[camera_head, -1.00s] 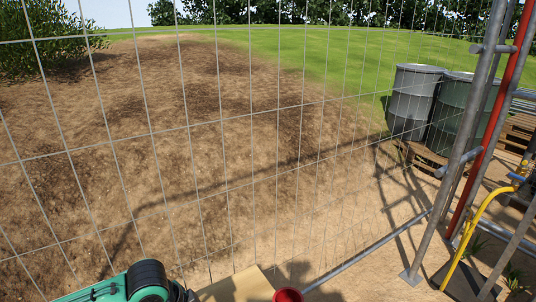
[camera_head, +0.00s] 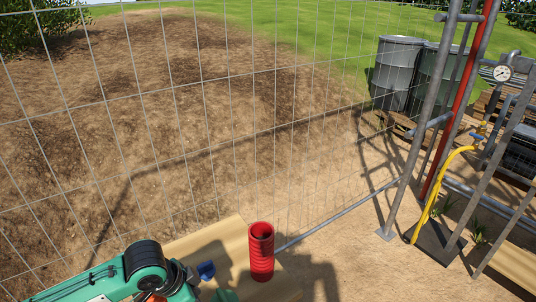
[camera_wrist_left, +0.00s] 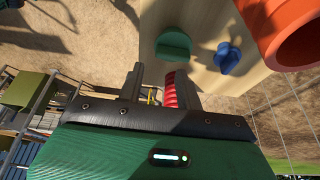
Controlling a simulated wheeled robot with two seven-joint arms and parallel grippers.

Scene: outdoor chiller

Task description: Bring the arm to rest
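My left arm (camera_head: 145,265) comes in at the bottom of the head view, green with a black joint. Its gripper is out of that view. In the left wrist view my left gripper (camera_wrist_left: 157,88) has its two dark fingers apart. A red ribbed thing (camera_wrist_left: 170,88) shows in the gap beside the right finger; ground shows in the rest of the gap. I cannot tell whether that thing touches the finger. My right arm and gripper are not in view.
A red ribbed cylinder (camera_head: 262,254) stands on a tan board (camera_head: 215,240), near a blue knob (camera_head: 206,270). A wire fence (camera_head: 190,150) runs close behind. Steel posts (camera_head: 425,120), a yellow bent pipe (camera_head: 437,190) and grey drums (camera_head: 400,70) are at the right.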

